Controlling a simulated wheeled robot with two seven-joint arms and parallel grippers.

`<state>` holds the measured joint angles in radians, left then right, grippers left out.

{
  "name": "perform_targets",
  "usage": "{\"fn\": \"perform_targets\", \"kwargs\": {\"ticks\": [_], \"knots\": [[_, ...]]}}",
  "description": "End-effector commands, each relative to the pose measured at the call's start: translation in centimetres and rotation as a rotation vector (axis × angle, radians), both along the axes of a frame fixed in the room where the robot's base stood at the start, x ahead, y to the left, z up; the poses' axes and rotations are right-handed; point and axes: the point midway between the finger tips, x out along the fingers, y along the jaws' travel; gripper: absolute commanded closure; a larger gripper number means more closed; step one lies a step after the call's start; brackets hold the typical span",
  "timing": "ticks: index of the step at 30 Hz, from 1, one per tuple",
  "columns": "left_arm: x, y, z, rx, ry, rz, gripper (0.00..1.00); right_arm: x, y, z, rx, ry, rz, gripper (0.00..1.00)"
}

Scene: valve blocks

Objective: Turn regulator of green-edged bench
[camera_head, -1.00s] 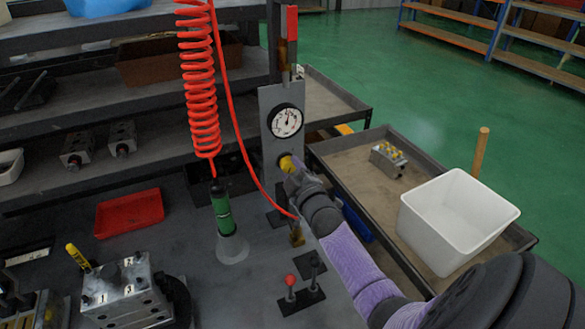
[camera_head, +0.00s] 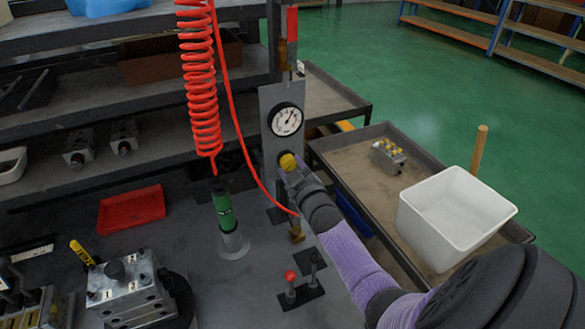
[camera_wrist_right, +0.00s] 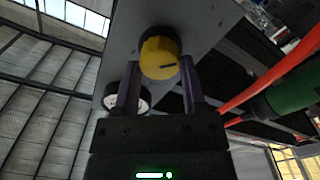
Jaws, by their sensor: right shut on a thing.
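The regulator knob (camera_head: 287,161) is round and yellow, on an upright grey panel (camera_head: 270,103) at the bench's back right. My right gripper (camera_head: 290,170) is at the knob in the head view. In the right wrist view its two fingers (camera_wrist_right: 160,66) stand on either side of the yellow knob (camera_wrist_right: 159,58), shut on it; a dark mark shows on the knob's face. A round white gauge (camera_head: 286,120) sits above the knob. The dark grey bench (camera_head: 190,240) shows no clear green edge. My left gripper is not in view.
A red coiled hose (camera_head: 199,80) hangs left of the panel above a green-bodied tool (camera_head: 223,210). A metal valve block (camera_head: 125,290), a red tray (camera_head: 131,208) and a red-knobbed lever (camera_head: 290,276) are on the bench. A white bin (camera_head: 455,215) stands on the cart at right.

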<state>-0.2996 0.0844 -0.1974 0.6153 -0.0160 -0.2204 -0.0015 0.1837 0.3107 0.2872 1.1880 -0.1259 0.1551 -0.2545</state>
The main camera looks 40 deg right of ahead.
Motion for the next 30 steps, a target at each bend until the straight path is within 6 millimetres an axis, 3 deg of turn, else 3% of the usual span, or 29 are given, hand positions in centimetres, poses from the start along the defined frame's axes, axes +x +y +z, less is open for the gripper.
{"fn": "perform_targets", "kwargs": {"ticks": [7,8,12,22,30], "knots": [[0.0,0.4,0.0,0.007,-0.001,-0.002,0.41,0.0,0.0,-0.2,0.000,0.004,0.000,1.00],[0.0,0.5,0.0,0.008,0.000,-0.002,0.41,0.0,0.0,-0.2,0.000,0.004,0.000,0.41],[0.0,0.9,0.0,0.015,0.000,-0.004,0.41,0.0,0.0,-0.1,0.000,0.003,0.000,0.12],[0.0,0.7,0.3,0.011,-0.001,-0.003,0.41,-0.5,0.2,0.0,0.000,0.003,0.000,0.12],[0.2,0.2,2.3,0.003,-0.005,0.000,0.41,-6.5,2.2,0.0,0.002,0.005,0.000,0.12]]}}
